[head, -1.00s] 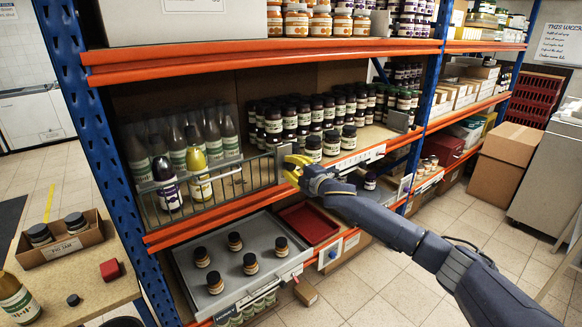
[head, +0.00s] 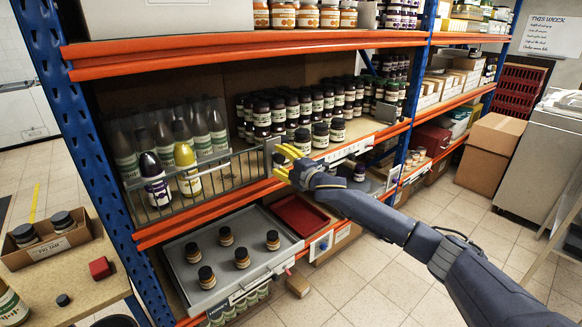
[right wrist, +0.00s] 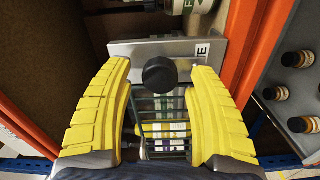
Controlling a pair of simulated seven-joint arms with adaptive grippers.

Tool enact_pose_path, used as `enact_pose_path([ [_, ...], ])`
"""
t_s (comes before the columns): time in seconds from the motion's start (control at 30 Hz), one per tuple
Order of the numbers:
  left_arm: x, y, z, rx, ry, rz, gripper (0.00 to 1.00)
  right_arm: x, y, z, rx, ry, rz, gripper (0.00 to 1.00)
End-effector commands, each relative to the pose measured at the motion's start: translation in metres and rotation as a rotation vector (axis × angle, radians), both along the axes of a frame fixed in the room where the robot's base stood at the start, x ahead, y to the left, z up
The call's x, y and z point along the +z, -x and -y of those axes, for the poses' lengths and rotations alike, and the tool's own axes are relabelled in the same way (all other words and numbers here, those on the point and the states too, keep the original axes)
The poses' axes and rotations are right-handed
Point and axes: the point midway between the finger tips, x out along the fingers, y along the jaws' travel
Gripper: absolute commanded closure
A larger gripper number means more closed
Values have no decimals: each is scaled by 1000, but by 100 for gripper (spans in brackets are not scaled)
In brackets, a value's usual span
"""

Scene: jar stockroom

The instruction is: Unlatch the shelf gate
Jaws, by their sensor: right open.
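The shelf gate (head: 205,181) is a low grey wire rail across the front of the middle shelf, before the tall bottles. It looks closed. A grey metal latch plate (head: 269,156) stands at its right end, and it also shows in the right wrist view (right wrist: 125,52). A round black knob (right wrist: 160,75) sits in front of the plate there. My right gripper (head: 283,163) is at this end of the gate. In the right wrist view its yellow fingers (right wrist: 161,72) are open, one on each side of the knob, with gaps between. My left gripper is not in view.
Dark jars (head: 300,108) stand right of the gate on the same shelf. Below, a grey tray (head: 232,286) holds several small jars beside a red tray (head: 300,214). A blue upright (head: 75,130) bounds the left side. A wooden table (head: 85,292) stands at front left.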

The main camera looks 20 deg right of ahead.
Motion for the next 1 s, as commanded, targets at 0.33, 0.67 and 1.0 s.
enact_pose_path([
  [0.33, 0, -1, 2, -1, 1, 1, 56, 0, 53, 19, 2, 2, 0, 42],
  [0.67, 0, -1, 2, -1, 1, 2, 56, 0, 94, 34, 2, 0, 2, 42],
  [1.0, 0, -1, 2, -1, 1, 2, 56, 1, 105, 38, 3, 0, 2, 42],
])
